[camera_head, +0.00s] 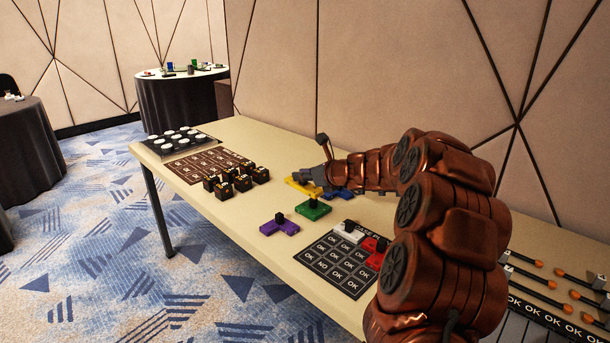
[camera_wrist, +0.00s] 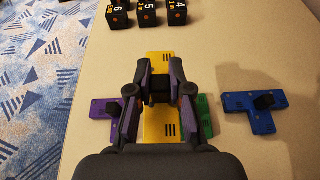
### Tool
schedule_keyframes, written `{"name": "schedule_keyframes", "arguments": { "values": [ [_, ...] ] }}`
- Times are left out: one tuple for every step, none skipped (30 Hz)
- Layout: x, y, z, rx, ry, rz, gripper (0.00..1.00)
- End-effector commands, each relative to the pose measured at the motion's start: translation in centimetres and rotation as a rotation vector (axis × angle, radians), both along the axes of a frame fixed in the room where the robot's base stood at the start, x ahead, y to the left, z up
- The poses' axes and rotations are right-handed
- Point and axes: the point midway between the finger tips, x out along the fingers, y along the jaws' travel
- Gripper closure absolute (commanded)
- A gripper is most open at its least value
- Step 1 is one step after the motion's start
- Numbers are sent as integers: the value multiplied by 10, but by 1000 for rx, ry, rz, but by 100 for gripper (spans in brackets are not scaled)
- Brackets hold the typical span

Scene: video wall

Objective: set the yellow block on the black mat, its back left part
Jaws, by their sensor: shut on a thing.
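The yellow block (camera_head: 300,187) is in my gripper (camera_head: 313,179) over the middle of the table. The wrist view also shows the yellow block (camera_wrist: 161,125) between the two fingers (camera_wrist: 161,90), which are shut on it. Its middle is partly hidden by the fingers. I cannot tell whether it touches the table. The black mat (camera_head: 335,264), with a grid of cells mostly marked OK, lies nearer me at the front of the table. A white block (camera_head: 349,235) and a red block (camera_head: 374,256) are on its back right part. My arm hides its right edge.
A purple block (camera_head: 279,227), a green block (camera_head: 313,210) and a blue block (camera_head: 340,193) lie close around my gripper. Several black dice (camera_head: 236,180), a brown mat (camera_head: 207,163) and a rack with white discs (camera_head: 178,141) are farther left. Orange-tipped tools (camera_head: 540,287) lie at right.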

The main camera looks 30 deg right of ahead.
Motion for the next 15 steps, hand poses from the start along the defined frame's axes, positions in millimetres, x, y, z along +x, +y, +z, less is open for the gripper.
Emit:
{"name": "schedule_keyframes", "arguments": {
  "values": [
    [0, 7, 1, 2, -3, -7, 100],
    [-1, 11, 0, 3, 0, -12, 100],
    [-1, 17, 0, 5, 1, -15, 100],
    [-1, 20, -1, 5, 2, -19, 100],
    [-2, 24, -2, 5, 3, -25, 100],
    [-1, 27, -1, 4, -1, -37, 100],
    [-1, 31, -1, 4, -3, -43, 100],
    [-2, 34, -1, 6, -4, -52, 100],
    [-2, 39, -2, 3, -3, -59, 100],
    [-3, 44, -2, 6, -2, -63, 100],
    [-3, 48, -3, 6, 0, -67, 100],
    [-4, 54, -4, 7, 4, -74, 100],
    [-4, 53, -2, 6, -2, -81, 100],
    [-4, 54, -2, 4, -5, -88, 100],
    [-4, 54, -1, 2, -7, -98, 100]
  ]
}}
